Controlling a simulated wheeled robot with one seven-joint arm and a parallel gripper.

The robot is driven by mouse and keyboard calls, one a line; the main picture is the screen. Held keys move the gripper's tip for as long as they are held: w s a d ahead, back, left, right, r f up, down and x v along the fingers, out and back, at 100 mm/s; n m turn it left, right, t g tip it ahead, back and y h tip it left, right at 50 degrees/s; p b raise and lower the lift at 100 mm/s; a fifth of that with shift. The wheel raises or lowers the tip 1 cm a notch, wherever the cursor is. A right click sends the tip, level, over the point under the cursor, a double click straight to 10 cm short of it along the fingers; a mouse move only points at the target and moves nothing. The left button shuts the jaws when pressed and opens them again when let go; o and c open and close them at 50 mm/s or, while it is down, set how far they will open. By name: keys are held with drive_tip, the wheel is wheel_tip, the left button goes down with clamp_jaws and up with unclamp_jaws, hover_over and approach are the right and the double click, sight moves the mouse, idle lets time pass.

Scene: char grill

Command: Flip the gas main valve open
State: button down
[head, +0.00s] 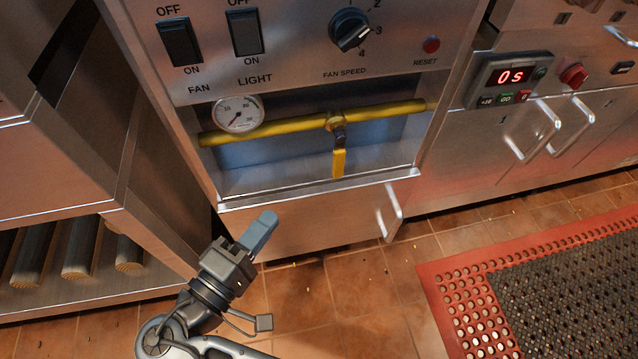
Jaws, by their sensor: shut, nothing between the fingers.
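The gas main valve has a yellow lever handle (339,163) that hangs down, across the yellow gas pipe (290,127). The pipe runs sideways through a recessed opening in the steel panel. A brass and dark valve body (336,125) sits at the top of the lever. My gripper (266,222) is at the lower left, below the opening and apart from the lever. Its blue-grey fingers are together with nothing between them, pointing up and right.
A round gauge (238,114) sits on the pipe's left part. Switches and a fan speed knob (349,30) are above. A ledge (320,188) edges the opening's bottom. A drawer handle (390,212) sticks out below right. A steel shelf unit (70,190) stands at the left.

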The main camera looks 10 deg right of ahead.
drive_tip(key=shift+a+r, duration=0.15)
drive_tip(key=shift+r, duration=0.05)
drive_tip(key=b, duration=0.3)
approach(338, 154)
drive_tip(key=w+d+f, duration=0.2)
drive_tip(key=w+f, duration=0.3)
drive_tip(key=shift+w+d+r, duration=0.1)
drive_tip(key=shift+d+r, duration=0.05)
drive_tip(key=shift+d, duration=0.2)
drive_tip(key=shift+w+d+r, duration=0.15)
drive_tip(key=shift+d, duration=0.25)
